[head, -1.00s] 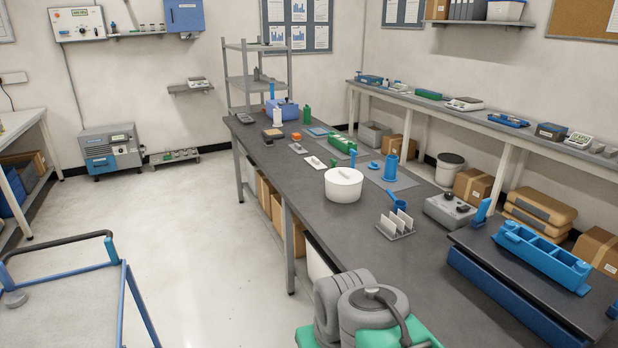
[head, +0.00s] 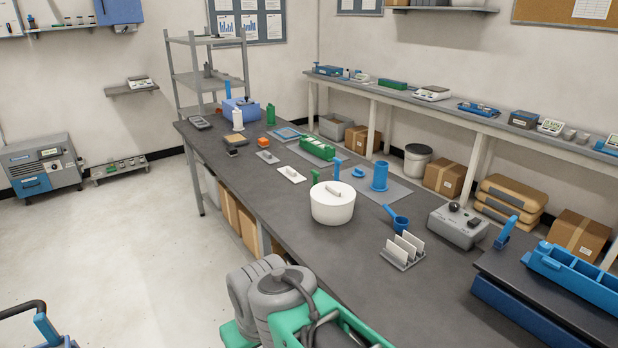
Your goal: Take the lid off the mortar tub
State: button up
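A white round tub (head: 332,212), which I take for the mortar tub, stands on the dark bench near its front long edge. Its flat white lid (head: 322,193) is on top, with a small bar-shaped grip (head: 334,188) across it. The lid appears to sit level on the tub. My gripper is not seen in this view, and nothing touches the tub or lid.
Near the tub are a blue dipper cup (head: 399,222), a rack with white plates (head: 404,250), a blue cylinder (head: 380,176) and a white block (head: 291,174). A grey control box (head: 458,226) stands to the right. Bare bench (head: 350,268) lies in front.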

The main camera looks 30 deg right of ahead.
aim_at(330, 193)
jog(key=i, duration=1.95)
jog(key=z, duration=1.2)
